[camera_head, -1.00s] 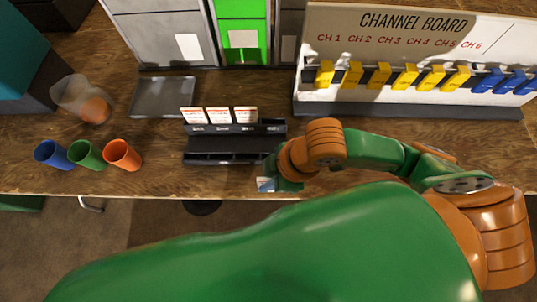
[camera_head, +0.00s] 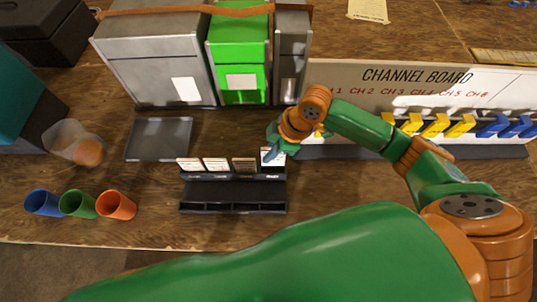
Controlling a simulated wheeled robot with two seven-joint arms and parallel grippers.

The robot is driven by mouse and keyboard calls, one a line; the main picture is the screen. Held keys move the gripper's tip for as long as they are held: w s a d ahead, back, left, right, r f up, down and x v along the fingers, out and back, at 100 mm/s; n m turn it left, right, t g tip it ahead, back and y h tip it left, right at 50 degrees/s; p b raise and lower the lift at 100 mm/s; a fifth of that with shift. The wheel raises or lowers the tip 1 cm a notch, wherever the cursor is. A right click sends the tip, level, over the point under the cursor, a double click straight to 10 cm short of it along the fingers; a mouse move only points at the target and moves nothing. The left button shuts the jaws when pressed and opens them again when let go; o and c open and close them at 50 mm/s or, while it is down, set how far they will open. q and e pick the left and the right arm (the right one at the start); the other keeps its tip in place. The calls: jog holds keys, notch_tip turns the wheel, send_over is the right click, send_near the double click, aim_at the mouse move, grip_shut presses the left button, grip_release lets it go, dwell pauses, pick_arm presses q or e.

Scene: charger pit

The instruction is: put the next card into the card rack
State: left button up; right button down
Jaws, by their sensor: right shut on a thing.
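The black card rack (camera_head: 232,195) stands on the wooden bench. Its back row holds a white card (camera_head: 188,164) at the left end, a second card (camera_head: 215,164) beside it and a third, shaded card (camera_head: 243,165). My right gripper (camera_head: 274,148) is above the right end of the rack's back row, shut on a small white card (camera_head: 267,158). This card is upright at the right-end place, in line with the others. I cannot tell whether its lower edge is inside the slot. The fingers partly hide it. My left gripper is not in view.
A grey tray (camera_head: 159,138) lies left of the rack. Blue (camera_head: 42,203), green (camera_head: 78,204) and orange (camera_head: 116,205) cups and a tipped clear container (camera_head: 70,142) are further left. The channel board (camera_head: 430,95) and metal cabinets (camera_head: 157,60) stand behind.

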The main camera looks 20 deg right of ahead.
jog(key=shift+f+b, duration=0.3)
jog(key=shift+f, duration=0.15)
jog(key=shift+w+f+b, duration=0.2)
jog(key=shift+f+b, duration=0.7)
jog(key=shift+f, duration=0.05)
jog(key=shift+s+f+b, duration=0.1)
jog(key=shift+f+b, duration=0.4)
jog(key=shift+f, duration=0.85)
jog(key=c, duration=0.9)
grip_release()
jog(key=shift+r, duration=0.15)
jog(key=v, duration=0.7)
